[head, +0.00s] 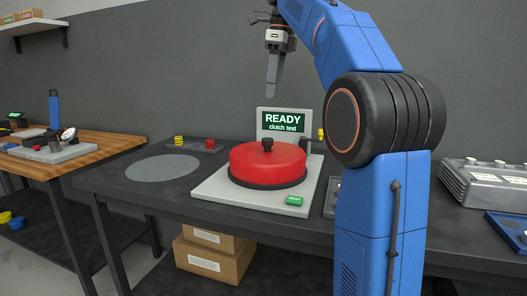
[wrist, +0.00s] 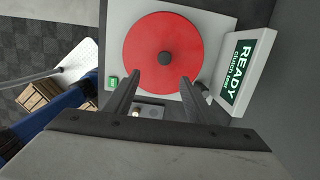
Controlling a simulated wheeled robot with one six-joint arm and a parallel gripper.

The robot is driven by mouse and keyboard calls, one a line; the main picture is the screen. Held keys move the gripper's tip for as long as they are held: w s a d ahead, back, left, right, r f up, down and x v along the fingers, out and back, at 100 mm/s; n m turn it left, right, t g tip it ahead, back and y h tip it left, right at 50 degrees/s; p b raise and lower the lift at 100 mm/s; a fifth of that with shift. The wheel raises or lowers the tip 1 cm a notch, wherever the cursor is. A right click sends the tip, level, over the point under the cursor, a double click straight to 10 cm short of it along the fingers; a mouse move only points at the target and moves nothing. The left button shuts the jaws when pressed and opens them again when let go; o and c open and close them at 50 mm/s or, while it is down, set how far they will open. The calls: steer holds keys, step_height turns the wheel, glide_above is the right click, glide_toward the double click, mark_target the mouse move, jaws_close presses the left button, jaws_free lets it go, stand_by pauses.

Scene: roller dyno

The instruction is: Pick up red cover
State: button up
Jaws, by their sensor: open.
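The red cover (head: 262,165) is a round red lid with a black knob (head: 267,144) on top. It sits on the grey test unit (head: 213,197), whose screen (head: 284,122) reads "READY clutch test". In the wrist view the red cover (wrist: 148,38) and its knob (wrist: 166,57) show from above, beyond my fingertips. My gripper (head: 272,92) hangs above the cover, clear of it. In the wrist view my gripper (wrist: 160,80) has its two fingers apart with nothing between them.
A grey round pad (head: 163,168) lies on the dark bench to the left. Yellow and red small parts (head: 194,143) sit behind it. A grey box unit (head: 485,182) stands at the right. Cardboard boxes (head: 213,258) are under the bench. A wooden table (head: 85,150) is at far left.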

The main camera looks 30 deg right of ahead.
glide_above(268, 139)
steer(key=f, duration=0.7)
steer(key=s+f, duration=0.1)
steer(key=f, duration=0.3)
steer(key=shift+f, duration=0.3)
steer(key=f, duration=0.2)
steer(key=w+f, duration=0.1)
steer(key=f, duration=0.1)
steer(key=shift+w+f, duration=0.15)
steer(key=shift+f, duration=0.6)
jaws_close()
